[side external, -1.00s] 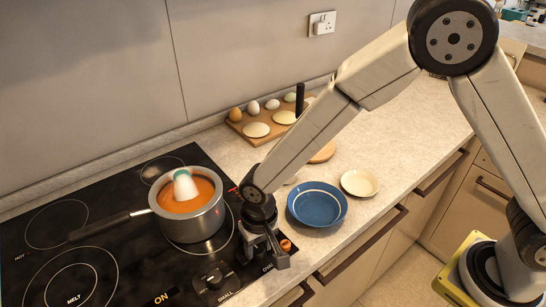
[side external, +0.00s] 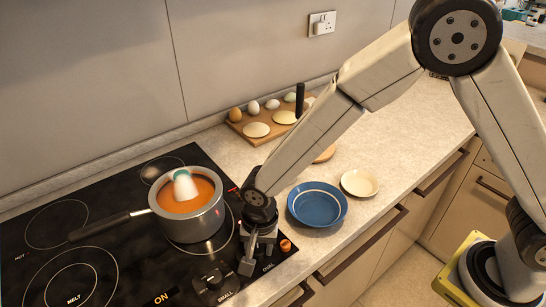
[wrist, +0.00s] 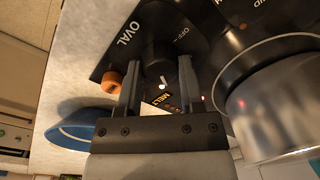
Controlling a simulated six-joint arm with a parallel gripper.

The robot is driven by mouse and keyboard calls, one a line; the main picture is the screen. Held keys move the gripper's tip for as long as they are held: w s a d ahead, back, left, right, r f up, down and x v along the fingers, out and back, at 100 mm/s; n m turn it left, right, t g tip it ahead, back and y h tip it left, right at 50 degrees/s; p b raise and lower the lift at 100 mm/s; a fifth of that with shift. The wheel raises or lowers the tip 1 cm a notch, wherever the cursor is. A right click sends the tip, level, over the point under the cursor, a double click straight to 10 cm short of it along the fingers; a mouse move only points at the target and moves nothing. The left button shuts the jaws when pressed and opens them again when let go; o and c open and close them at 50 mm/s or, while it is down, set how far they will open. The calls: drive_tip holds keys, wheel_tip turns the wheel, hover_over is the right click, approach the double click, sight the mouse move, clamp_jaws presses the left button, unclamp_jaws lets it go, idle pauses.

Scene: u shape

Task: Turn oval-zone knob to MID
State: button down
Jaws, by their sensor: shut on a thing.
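The oval-zone knob (wrist: 158,58) is dark and sits beside the white OVAL label in the wrist view. My gripper (wrist: 158,68) is shut on it, with one finger on each side. A short white mark shows between the fingers. OFF is printed to the knob's upper right and MELT below it. I cannot read a MID label by this knob. In the side view my gripper (side external: 250,262) is low over the stove's front right corner and hides the knob.
A steel pot of orange soup (side external: 192,228) stands close left of my gripper. A small orange cylinder (side external: 286,246) is just right of it. The SMALL-zone knob (side external: 211,280) lies to the left. A blue plate (side external: 317,205) is on the counter behind to the right.

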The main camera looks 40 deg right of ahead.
sight(262, 248)
drive_tip(key=shift+s, duration=0.1)
drive_tip(key=shift+c, duration=1.2)
unclamp_jaws()
drive_tip(key=shift+s+d+r, duration=0.1)
drive_tip(key=shift+r, duration=3.8)
drive_tip(key=shift+d, duration=0.15)
drive_tip(key=shift+d, duration=0.35)
drive_tip(key=s+d+r+n+t, duration=0.1)
drive_tip(key=s+d+n, duration=0.2)
drive_tip(key=d, duration=0.8)
drive_tip(key=s+d+n+t, duration=0.1)
drive_tip(key=s+d+n, duration=0.3)
drive_tip(key=d, duration=0.7)
drive_tip(key=shift+s+d+r+n, duration=0.15)
drive_tip(key=shift+d+r+n, duration=0.2)
drive_tip(key=shift+n, duration=0.25)
